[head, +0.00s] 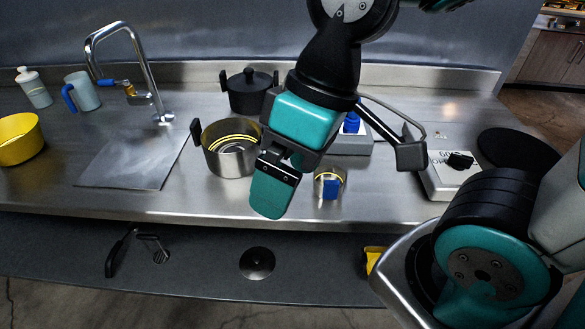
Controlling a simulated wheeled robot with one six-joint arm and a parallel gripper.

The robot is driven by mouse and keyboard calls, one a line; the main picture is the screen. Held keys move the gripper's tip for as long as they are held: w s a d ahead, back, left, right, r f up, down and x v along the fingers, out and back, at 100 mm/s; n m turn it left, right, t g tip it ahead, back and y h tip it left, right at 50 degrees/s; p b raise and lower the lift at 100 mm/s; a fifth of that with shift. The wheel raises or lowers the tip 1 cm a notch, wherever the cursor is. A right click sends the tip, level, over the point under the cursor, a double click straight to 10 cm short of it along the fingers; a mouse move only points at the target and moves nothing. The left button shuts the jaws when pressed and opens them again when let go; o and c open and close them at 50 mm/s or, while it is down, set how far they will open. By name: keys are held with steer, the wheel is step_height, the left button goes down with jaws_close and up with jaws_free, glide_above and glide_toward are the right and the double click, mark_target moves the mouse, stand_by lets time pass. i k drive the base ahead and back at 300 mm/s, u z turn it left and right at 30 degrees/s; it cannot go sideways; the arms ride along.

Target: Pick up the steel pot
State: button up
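The steel pot (226,161) stands upright on the steel counter, left of centre in the head view. It is open on top, has dark handles, and shows yellow bands inside. My gripper (270,193) is in front of the pot's right side in the picture, with its teal finger pointing down. It covers the pot's right edge. Only one finger shows clearly, so its opening is hidden. I see nothing held in it, and I cannot tell whether it touches the pot.
A black lidded pot (247,91) stands behind. A small tin with a blue front (328,184) is to the right. A sink cover plate (128,160), faucet (150,75) and yellow bowl (18,140) are left. A grey scale-like box (452,178) is right. The counter's front edge is near.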

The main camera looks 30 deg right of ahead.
mark_target(232, 145)
steer(key=k, duration=0.5)
steer(key=u, duration=0.7)
steer(key=i, duration=1.55)
steer(key=z, duration=0.7)
